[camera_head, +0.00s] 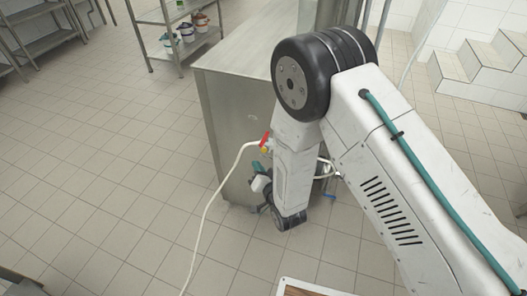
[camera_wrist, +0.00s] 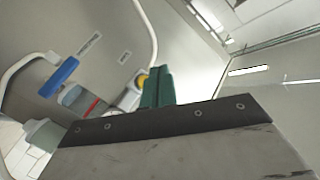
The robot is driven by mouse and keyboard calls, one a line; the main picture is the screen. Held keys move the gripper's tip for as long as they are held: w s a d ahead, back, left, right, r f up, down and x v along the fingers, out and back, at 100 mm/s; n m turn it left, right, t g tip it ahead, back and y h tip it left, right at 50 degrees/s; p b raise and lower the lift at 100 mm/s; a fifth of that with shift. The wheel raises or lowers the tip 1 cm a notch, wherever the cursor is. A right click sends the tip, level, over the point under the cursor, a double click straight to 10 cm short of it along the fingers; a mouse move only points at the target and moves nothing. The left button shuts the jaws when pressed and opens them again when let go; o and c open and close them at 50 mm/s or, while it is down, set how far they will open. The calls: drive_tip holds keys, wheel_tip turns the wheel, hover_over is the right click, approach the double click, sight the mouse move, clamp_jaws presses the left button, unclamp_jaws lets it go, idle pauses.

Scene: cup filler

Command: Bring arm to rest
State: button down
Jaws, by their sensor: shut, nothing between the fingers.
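My arm stretches through the right half of the head view, its big black joint in front of a metal counter and its lower link hanging down beside the counter. My gripper shows in the wrist view as two teal fingers (camera_wrist: 157,88) pressed together, with nothing held between them. In the head view I cannot clearly make out the fingers.
The metal counter (camera_head: 232,110) stands close behind my arm. A red valve handle (camera_head: 265,139) and a white hose (camera_head: 213,200) are beside the lower link. A blue handle (camera_wrist: 58,77) is left of the fingers. Tiled floor (camera_head: 90,170) is clear at left; white steps (camera_head: 475,70) stand right.

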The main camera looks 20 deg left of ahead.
drive_tip(key=shift+s, duration=0.8)
drive_tip(key=s+d+f+n+g+h, duration=0.3)
drive_tip(key=s+d+f+g+h, duration=0.2)
drive_tip(key=d+f+g+h, duration=0.15)
drive_tip(key=s+d+r+g+h, duration=0.2)
drive_tip(key=d+r+g, duration=0.1)
drive_tip(key=d+r, duration=0.7)
drive_tip(key=s+d+r+g+h, duration=0.2)
drive_tip(key=s+d+r+g, duration=0.1)
drive_tip(key=d+r, duration=0.8)
drive_tip(key=s+d+r+m, duration=0.1)
drive_tip(key=s+d+r, duration=0.3)
drive_tip(key=r, duration=0.3)
drive_tip(key=s+d+r+m+t, duration=0.1)
drive_tip(key=s+d+r, duration=0.4)
drive_tip(key=d+r, duration=0.2)
drive_tip(key=s+d+r+m, duration=0.1)
drive_tip(key=s+d+r, duration=0.4)
drive_tip(key=r, duration=0.4)
drive_tip(key=shift+d+m, duration=0.3)
drive_tip(key=shift+m, duration=0.1)
